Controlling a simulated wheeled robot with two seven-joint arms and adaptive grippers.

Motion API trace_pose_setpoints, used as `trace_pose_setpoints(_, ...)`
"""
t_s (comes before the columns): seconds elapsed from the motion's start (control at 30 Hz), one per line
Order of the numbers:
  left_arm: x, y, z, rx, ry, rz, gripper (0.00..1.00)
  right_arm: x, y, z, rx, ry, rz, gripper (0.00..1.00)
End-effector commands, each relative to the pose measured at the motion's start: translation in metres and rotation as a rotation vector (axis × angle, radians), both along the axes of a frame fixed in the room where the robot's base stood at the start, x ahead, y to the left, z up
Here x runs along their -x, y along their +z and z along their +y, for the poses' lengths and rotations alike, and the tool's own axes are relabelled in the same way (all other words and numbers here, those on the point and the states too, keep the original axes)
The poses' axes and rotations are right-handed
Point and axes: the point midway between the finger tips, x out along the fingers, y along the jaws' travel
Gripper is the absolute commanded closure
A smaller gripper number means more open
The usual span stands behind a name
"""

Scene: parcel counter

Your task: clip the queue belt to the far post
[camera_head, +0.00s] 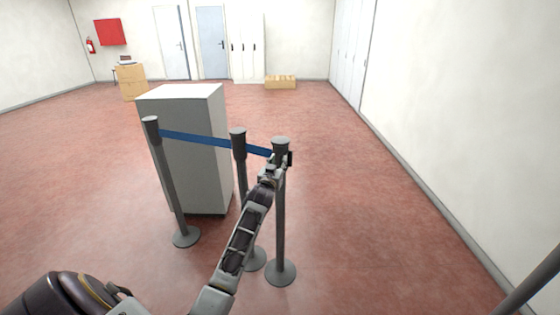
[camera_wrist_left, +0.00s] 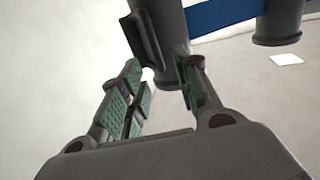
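Three dark posts stand in a row in the head view: a left post (camera_head: 167,185), a middle post (camera_head: 238,137) and a right post (camera_head: 281,220). A blue belt (camera_head: 195,139) runs from the left post past the middle one to the right post's head. It also shows in the wrist view (camera_wrist_left: 225,15). My left gripper (camera_head: 273,165) is at the right post's head, partly covering it. In the wrist view its green-padded fingers (camera_wrist_left: 160,82) are apart, just short of a dark clip-like piece (camera_wrist_left: 141,42) beside a post head. My right gripper is out of view.
A tall grey cabinet (camera_head: 195,110) stands close behind the posts. Cardboard boxes (camera_head: 131,83) and a low carton (camera_head: 280,82) are at the back. Red floor is open right of the posts, up to the wall. A dark bar (camera_head: 528,285) crosses the lower right corner; I cannot tell what it is.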

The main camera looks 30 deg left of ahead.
Motion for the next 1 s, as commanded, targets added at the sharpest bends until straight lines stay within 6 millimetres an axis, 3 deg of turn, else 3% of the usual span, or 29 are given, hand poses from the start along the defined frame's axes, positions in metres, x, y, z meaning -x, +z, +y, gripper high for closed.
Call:
trace_pose_setpoints(0.4, -0.028, 0.0, 0.009, -0.001, 0.0, 0.0, 0.68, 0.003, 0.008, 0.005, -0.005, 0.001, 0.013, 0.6)
trace_pose_setpoints(0.87, -0.033, 0.0, 0.011, -0.001, 0.0, 0.0, 0.68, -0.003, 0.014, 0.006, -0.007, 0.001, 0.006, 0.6)
trace_pose_setpoints(1.0, -0.033, 0.0, 0.011, -0.001, 0.0, 0.0, 0.85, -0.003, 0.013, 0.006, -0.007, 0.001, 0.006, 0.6)
